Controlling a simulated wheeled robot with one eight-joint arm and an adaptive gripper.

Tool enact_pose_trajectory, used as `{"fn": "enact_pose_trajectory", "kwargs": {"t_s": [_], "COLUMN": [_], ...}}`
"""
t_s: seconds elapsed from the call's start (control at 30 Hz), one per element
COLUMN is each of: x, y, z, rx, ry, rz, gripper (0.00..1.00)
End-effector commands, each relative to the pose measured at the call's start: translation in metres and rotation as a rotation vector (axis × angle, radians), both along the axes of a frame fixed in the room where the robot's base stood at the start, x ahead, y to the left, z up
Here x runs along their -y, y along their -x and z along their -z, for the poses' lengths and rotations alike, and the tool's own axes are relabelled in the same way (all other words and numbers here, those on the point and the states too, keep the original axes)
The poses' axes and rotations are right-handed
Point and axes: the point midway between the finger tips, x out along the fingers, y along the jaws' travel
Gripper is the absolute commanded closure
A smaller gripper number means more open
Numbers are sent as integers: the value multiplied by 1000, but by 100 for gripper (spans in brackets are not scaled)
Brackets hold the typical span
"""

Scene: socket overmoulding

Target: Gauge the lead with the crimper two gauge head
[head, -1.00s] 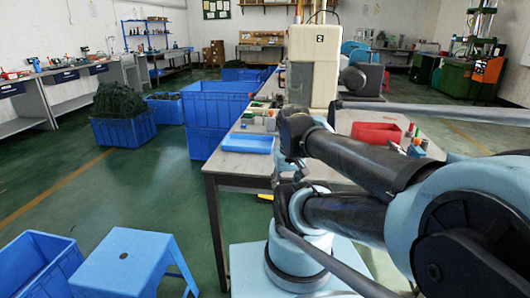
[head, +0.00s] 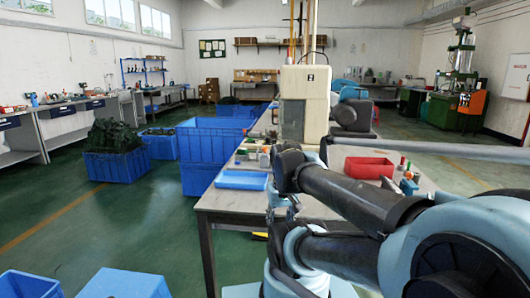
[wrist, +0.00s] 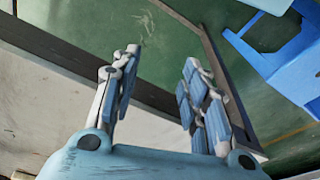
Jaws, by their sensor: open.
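The crimper (head: 305,100), a cream machine marked with a 2, stands on the long bench (head: 228,200) ahead. Its gauge head is too small to make out. I cannot pick out the lead in either view. My gripper (wrist: 155,90) is open and empty in the wrist view, its two blue-padded fingers apart above the bench edge and green floor. In the head view my arm covers part of the bench to the right, and the fingertips are hard to tell there.
A blue tray (head: 242,180) and a red tray (head: 369,167) lie on the bench, with small parts near them. Blue crates (head: 207,150) stand left of the bench. A blue stool (head: 125,284) is at the front left; it also shows in the wrist view (wrist: 285,55). Green floor between is clear.

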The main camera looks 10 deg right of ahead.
Motion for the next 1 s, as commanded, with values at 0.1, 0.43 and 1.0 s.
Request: {"fn": "enact_pose_trajectory", "kwargs": {"t_s": [0.1, 0.43, 1.0], "x": [1, 4, 13], "y": [-17, -88, -237], "z": [-25, -111, -227], "rx": [-8, -44, -110], "ry": [-1, -1, -4], "rz": [4, 17, 42], "gripper": [59, 59, 59]}}
